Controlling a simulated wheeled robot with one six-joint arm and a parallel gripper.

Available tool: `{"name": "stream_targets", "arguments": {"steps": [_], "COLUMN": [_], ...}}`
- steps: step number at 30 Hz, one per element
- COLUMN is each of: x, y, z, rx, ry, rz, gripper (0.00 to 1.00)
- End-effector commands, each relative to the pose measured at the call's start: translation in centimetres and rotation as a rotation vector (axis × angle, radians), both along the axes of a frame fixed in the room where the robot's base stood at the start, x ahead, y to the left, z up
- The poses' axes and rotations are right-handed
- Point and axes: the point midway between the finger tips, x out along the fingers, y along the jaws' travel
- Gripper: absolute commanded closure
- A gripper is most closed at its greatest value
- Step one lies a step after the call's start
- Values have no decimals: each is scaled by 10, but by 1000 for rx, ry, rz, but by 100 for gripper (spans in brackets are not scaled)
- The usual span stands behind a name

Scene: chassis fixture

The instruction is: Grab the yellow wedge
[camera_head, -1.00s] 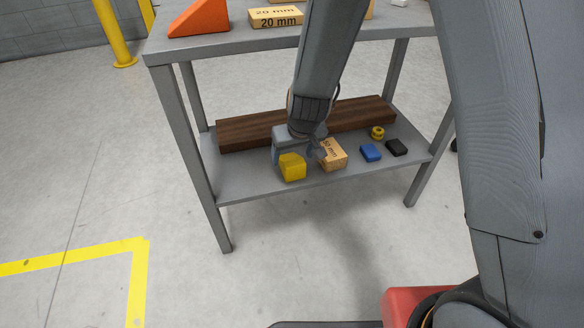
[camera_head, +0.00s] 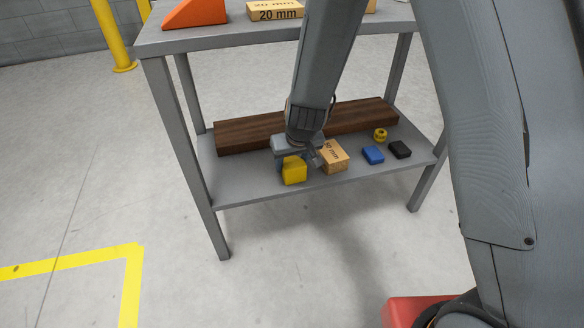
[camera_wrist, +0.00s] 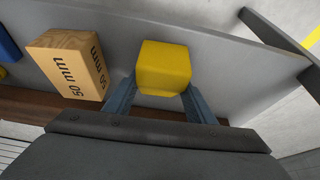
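The yellow wedge (camera_head: 294,171) sits on the lower shelf (camera_head: 240,191) of the grey table, near its front edge. My gripper (camera_head: 297,160) is low over the shelf, right behind the wedge. In the wrist view the yellow wedge (camera_wrist: 163,68) lies at the tips of my gripper's two fingers (camera_wrist: 158,95). The fingers stand apart, one at each lower side of the wedge. I cannot tell whether they touch it. The wedge's far side is hidden in the head view by its own body and my gripper.
A wooden 50 mm block (camera_head: 332,157) stands close to the right of the wedge. A blue block (camera_head: 373,155), a black block (camera_head: 400,149) and a yellow ring-like part (camera_head: 380,135) lie farther right. A dark wooden beam (camera_head: 245,134) runs behind. The tabletop (camera_head: 220,38) is above.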

Motion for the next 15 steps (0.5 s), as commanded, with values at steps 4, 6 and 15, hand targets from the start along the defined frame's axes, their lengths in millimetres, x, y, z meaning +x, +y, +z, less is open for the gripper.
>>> {"name": "stream_targets", "arguments": {"steps": [4, 6, 15], "x": [1, 0, 0], "y": [0, 0, 0], "z": [0, 0, 5], "rx": [0, 0, 1], "ry": [-1, -1, -1], "rz": [0, 0, -1], "gripper": [84, 84, 84]}}
